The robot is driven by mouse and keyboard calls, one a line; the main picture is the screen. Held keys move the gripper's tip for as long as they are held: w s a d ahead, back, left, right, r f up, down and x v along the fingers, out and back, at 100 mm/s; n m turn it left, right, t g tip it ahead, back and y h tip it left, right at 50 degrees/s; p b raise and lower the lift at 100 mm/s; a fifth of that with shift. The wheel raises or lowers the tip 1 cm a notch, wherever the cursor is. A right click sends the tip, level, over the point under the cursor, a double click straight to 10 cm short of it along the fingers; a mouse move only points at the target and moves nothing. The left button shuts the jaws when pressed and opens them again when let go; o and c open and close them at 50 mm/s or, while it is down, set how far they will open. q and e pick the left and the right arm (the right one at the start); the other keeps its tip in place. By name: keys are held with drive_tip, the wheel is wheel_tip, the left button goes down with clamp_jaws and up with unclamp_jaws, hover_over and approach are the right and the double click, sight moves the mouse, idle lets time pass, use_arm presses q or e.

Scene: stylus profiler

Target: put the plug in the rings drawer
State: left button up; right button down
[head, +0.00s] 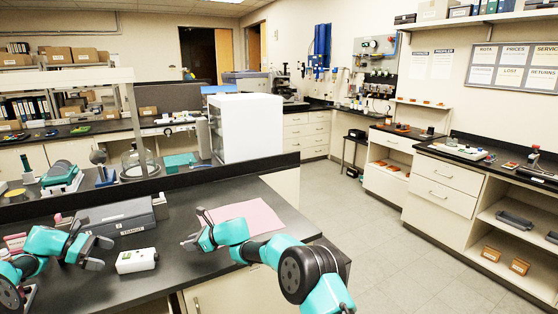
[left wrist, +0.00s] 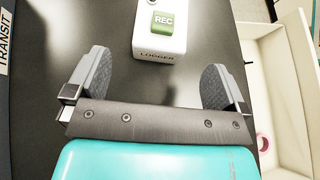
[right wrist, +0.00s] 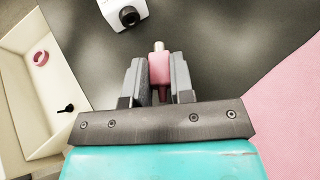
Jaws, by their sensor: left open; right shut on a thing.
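My right gripper (right wrist: 160,85) is shut on a small pink plug (right wrist: 159,68) with a pale metal tip, held above the dark bench. In the head view this gripper (head: 188,243) is between the white logger and the pink mat; the plug is too small to make out there. An open cream drawer (right wrist: 25,40) at the left of the right wrist view holds a pink ring (right wrist: 41,57) and a small black item (right wrist: 66,108). The drawer also shows at the right of the left wrist view (left wrist: 285,70). My left gripper (left wrist: 155,95) is open and empty, near the logger.
The white logger (head: 136,260) with a green REC button stands on the bench between my grippers. A grey transit case (head: 115,219) lies behind it. A pink mat (head: 245,217) lies to the right. Dark bench top around the logger is clear.

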sight(120, 258)
use_arm(q)
drive_tip(key=x, duration=0.8)
drive_tip(key=shift+d, duration=0.2)
use_arm(e)
drive_tip(key=shift+d, duration=0.1)
drive_tip(key=s+d+f+n+g, duration=0.1)
drive_tip(key=s+d, duration=0.5)
drive_tip(key=d, duration=0.6)
drive_tip(key=s+d+f+n+g+h, duration=0.1)
drive_tip(key=s+d+n+g, duration=0.3)
drive_tip(key=d, duration=0.8)
drive_tip(key=s+d+f+n+g+h, duration=0.1)
drive_tip(key=s+d+f+n+g, duration=0.2)
drive_tip(key=s+d, duration=0.6)
drive_tip(key=d+g, duration=0.1)
drive_tip(key=d, duration=0.2)
drive_tip(key=w+a+f+n+g+h, duration=0.3)
drive_tip(key=w+f+n+h, duration=0.1)
drive_tip(key=w+f, duration=0.1)
drive_tip(key=shift+a+f+n+g, duration=0.3)
drive_tip(key=shift+f+g, duration=0.1)
drive_tip(key=shift+f, duration=0.35)
drive_tip(key=shift+d+r, duration=0.1)
drive_tip(key=shift+r, duration=0.05)
